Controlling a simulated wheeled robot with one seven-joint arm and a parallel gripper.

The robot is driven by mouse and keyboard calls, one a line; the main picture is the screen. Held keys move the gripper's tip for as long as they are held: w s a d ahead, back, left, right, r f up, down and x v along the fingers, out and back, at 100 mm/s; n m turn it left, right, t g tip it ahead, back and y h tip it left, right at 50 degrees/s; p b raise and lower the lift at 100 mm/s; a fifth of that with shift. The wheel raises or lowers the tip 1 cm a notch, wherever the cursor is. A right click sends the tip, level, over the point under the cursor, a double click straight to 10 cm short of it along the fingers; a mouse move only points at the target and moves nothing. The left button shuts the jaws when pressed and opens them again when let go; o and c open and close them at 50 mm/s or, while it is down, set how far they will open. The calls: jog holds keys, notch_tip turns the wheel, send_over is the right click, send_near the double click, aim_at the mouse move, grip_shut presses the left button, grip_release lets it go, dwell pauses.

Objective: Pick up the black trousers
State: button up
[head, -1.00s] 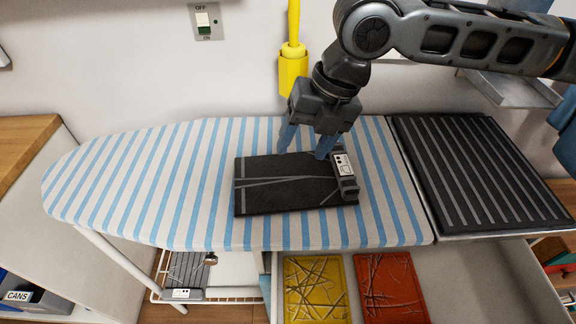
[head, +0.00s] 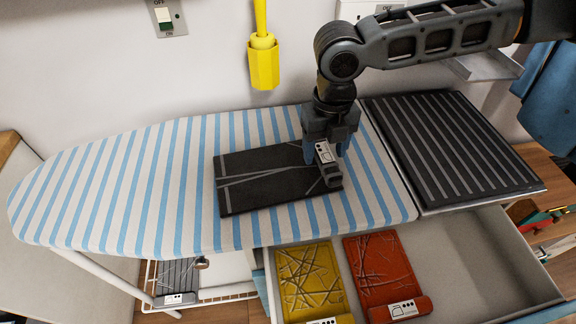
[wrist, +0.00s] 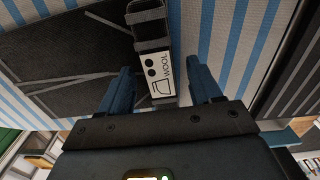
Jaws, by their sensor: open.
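The black trousers (head: 262,178) lie folded flat on the blue-striped ironing board (head: 140,185), with grey crease lines across them. A raised black block with a white label (head: 325,153) sits at their right end; the label reads WOOL in the wrist view (wrist: 160,75). My gripper (head: 328,148) points down over that end. In the wrist view my gripper (wrist: 161,88) is open, its blue fingers on either side of the labelled block. I cannot tell whether the fingers touch it.
A black ribbed panel (head: 450,145) adjoins the board's right end. Below, an open drawer (head: 455,255) holds a yellow folded item (head: 310,280) and a red one (head: 385,270). A yellow holder (head: 263,62) hangs on the wall behind. The board's left part is clear.

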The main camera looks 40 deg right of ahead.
jog(key=shift+f, duration=0.25)
jog(key=shift+c, duration=0.4)
grip_shut()
